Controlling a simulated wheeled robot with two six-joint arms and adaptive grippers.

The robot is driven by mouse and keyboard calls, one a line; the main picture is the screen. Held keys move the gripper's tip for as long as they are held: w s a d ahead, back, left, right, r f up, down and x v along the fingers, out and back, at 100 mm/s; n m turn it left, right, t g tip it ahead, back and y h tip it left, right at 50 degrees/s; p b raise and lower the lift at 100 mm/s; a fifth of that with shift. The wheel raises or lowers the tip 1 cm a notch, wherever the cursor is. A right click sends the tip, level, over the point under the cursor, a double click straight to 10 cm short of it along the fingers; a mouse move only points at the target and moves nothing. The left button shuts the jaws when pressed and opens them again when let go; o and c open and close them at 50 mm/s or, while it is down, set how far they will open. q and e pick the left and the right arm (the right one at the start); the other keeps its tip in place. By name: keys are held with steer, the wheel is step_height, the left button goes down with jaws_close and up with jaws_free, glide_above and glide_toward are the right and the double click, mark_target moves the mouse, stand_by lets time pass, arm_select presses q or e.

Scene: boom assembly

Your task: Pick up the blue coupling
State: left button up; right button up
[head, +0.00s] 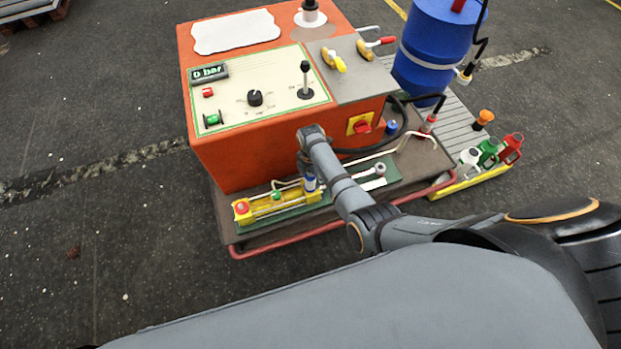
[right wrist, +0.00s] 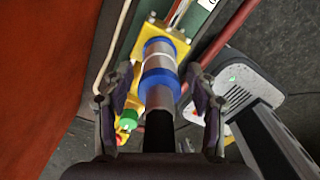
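The blue coupling (head: 310,184) stands at the right end of a yellow block on the low front ledge of the orange machine. In the right wrist view the coupling (right wrist: 160,80) shows blue bands and silver-grey sections. My right gripper (right wrist: 161,108) is open, one finger on each side of the coupling's near end, with visible gaps on both sides. In the head view the right gripper (head: 305,167) points down just above the coupling, and its fingers are partly hidden by my arm. My left gripper is not in view.
The yellow block (head: 262,204) carries a red button (head: 242,207) and a green knob (head: 276,196). The orange machine (head: 230,150) rises close behind. A red rail (head: 290,239) edges the ledge. A blue barrel (head: 433,45) and several coloured cans stand right. Floor at left is clear.

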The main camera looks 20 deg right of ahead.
jaws_close()
